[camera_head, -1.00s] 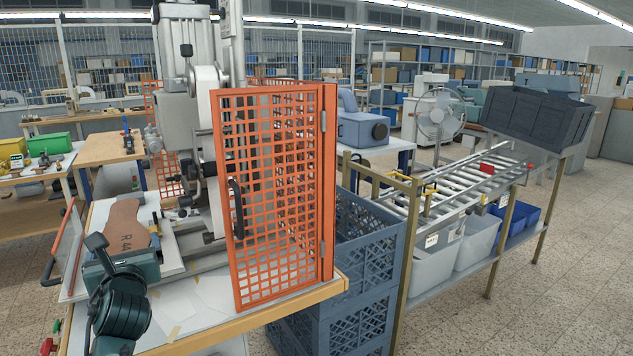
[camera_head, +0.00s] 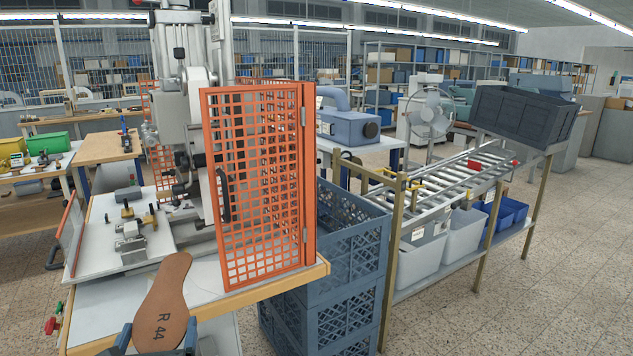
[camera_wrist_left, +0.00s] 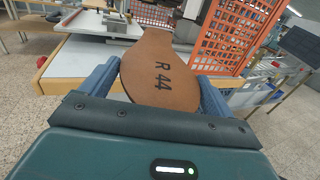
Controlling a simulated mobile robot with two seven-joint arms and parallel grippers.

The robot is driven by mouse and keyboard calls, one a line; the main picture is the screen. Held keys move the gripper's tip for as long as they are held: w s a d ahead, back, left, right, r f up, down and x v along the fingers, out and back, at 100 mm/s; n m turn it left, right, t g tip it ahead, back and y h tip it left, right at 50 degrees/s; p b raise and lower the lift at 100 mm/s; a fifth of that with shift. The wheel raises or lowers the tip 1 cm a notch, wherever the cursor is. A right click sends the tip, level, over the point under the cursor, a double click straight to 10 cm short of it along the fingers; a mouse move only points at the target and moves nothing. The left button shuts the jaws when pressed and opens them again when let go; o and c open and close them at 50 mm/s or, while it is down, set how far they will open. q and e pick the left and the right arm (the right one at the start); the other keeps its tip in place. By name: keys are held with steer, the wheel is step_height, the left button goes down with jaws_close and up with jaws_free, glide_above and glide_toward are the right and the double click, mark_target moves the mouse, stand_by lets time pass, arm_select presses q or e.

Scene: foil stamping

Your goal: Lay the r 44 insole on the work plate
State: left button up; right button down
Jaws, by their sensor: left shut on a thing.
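The brown insole marked R 44 (camera_head: 163,304) is held by my left gripper (camera_head: 157,341) at the bottom of the head view, in front of the table edge. In the left wrist view the insole (camera_wrist_left: 160,75) lies between the two blue fingers of my left gripper (camera_wrist_left: 160,88), its narrower part pointing away. The white work plate (camera_head: 105,240) of the press is behind it, with small clamps and stops on it and no insole. The insole is apart from the plate. My right gripper does not show.
The orange mesh guard door (camera_head: 258,185) stands right of the plate, beside the press (camera_head: 190,110). Blue crates (camera_head: 345,240) stand right of the table. A roller conveyor (camera_head: 450,180) with grey and blue bins below is further right.

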arm_select(q)
steer(key=s+d+f+m+h, duration=0.2)
steer(key=s+d, duration=0.4)
steer(key=s, duration=0.3)
steer(key=shift+d+f+h, duration=0.25)
steer(key=shift+d+h, duration=0.05)
steer(key=shift+h, duration=0.6)
steer(key=shift+a, duration=0.1)
